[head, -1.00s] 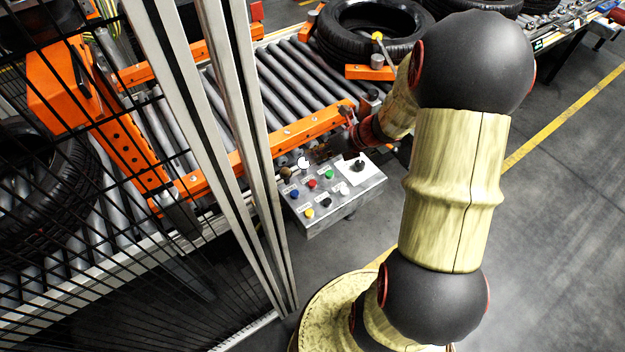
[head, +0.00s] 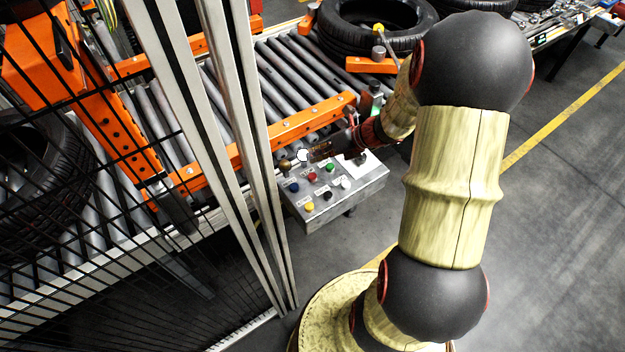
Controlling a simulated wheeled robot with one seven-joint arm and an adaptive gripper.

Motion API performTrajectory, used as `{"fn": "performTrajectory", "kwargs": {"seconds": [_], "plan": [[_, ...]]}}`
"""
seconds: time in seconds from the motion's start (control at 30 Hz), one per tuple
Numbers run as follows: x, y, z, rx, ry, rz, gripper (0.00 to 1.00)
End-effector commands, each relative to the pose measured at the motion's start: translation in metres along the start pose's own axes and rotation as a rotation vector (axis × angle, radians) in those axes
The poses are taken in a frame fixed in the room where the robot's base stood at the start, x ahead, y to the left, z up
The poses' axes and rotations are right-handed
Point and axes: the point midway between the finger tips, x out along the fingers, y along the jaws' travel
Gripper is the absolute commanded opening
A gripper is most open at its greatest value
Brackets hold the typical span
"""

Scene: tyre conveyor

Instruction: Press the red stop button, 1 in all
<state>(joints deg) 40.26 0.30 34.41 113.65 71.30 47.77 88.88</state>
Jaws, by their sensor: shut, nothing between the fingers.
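The red button (head: 311,176) sits on the sloped top of a grey control box (head: 330,205) in the head view, in the back row between a blue and a green button. My gripper (head: 314,152) reaches in from the right, just behind the red button in the picture. Its dark fingers are shut and empty. They appear apart from the red button, but their height over the box is hard to judge. The red button's top is in plain view.
Blue (head: 293,187), green (head: 330,167), yellow (head: 310,206), black (head: 327,194) and white (head: 345,183) buttons lie close around. A roller conveyor (head: 290,75) with tyres runs behind. Fence posts (head: 235,130) stand left of the box. The floor at right is clear.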

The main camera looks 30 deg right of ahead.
Motion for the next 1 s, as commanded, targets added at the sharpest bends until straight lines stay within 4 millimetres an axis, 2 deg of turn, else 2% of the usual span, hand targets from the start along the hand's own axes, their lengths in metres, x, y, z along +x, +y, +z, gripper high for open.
{"fn": "performTrajectory", "kwargs": {"seconds": [0.03,0.4,1.0], "plan": [[0.008,-0.006,-0.006,0.0,0.0,0.0,0.0],[0.034,-0.024,-0.025,-0.001,0.001,0.0,0.0],[0.036,-0.026,-0.026,-0.001,0.0,0.0,0.0]]}}
